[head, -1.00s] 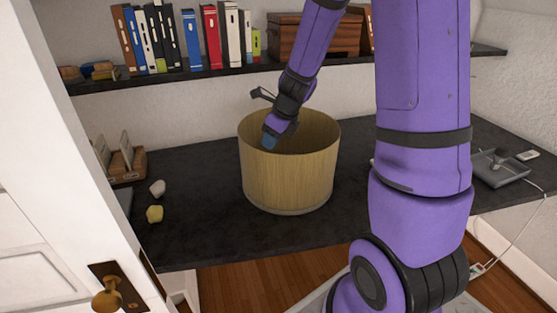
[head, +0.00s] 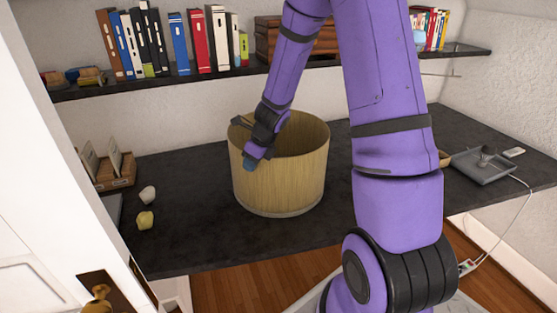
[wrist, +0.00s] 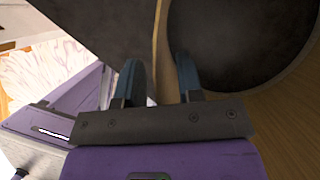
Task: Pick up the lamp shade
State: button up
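The lamp shade (head: 285,182) is a wide, open-topped, wood-toned drum standing upright on the dark desk in the head view. My gripper (head: 250,164) is at its near-left rim, pointing down, with one blue finger showing outside the wall and the other hidden. In the wrist view my gripper (wrist: 159,82) is open, with one finger on each side of the thin wall of the lamp shade (wrist: 162,45). Gaps show beside the wall, so the fingers do not look closed on it. The dark surface shows through the shade's opening.
A grey tray (head: 483,165) lies at right. A shelf of books (head: 200,45) runs above. A white door (head: 60,170) stands at near left.

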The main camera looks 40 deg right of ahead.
dwell(0.4)
grip_shut()
dwell(1.3)
